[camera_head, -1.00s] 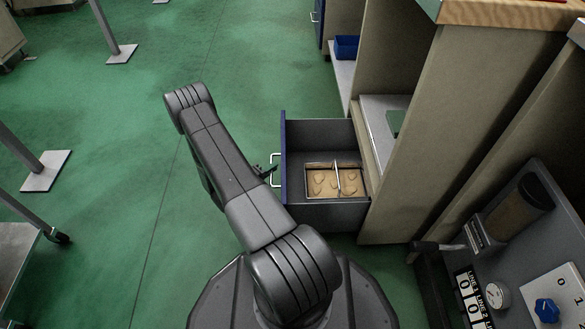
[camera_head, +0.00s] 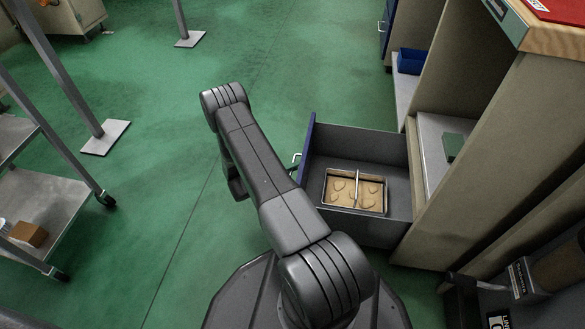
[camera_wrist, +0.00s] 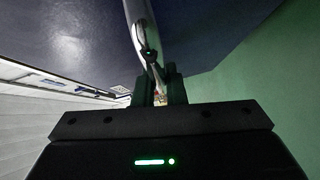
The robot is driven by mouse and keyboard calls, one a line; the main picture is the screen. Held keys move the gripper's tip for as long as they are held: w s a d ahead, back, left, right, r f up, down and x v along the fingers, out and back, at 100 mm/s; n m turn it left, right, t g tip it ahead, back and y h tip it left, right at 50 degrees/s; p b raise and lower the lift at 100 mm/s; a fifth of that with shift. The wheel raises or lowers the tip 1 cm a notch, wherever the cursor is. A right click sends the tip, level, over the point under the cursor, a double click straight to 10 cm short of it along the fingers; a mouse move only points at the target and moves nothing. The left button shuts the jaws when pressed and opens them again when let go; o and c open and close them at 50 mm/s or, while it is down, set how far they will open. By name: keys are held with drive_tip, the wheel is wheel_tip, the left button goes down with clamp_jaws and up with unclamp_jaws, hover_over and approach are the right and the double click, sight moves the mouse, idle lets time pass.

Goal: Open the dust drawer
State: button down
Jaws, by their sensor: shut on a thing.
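The dust drawer (camera_head: 386,146) is pulled out from the beige cabinet, with its blue front panel (camera_head: 306,146) to the left. Inside it lies a metal tray (camera_head: 354,190) with a divider and brown dust. The drawer's pale bar handle shows partly beside my arm (camera_head: 296,160). In the wrist view my gripper (camera_wrist: 157,88) is shut on the handle (camera_wrist: 140,30), against the dark blue drawer front (camera_wrist: 75,45). In the head view my arm hides the gripper.
The cabinet (camera_head: 490,150) stands to the right, with a blue bin (camera_head: 411,61) on a lower shelf behind. A wheeled metal cart (camera_head: 50,205) stands at the left. Green floor between is clear.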

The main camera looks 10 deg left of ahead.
drive_tip(key=c, duration=1.5)
unclamp_jaws()
drive_tip(key=p+v, duration=0.3)
drive_tip(key=v, duration=1)
drive_tip(key=shift+s+a+p, duration=0.2)
drive_tip(key=shift+s+p, duration=0.15)
drive_tip(key=shift+p, duration=0.05)
drive_tip(key=shift+b+x, duration=1.9)
drive_tip(key=shift+x, duration=5.1)
drive_tip(key=shift+r, duration=0.1)
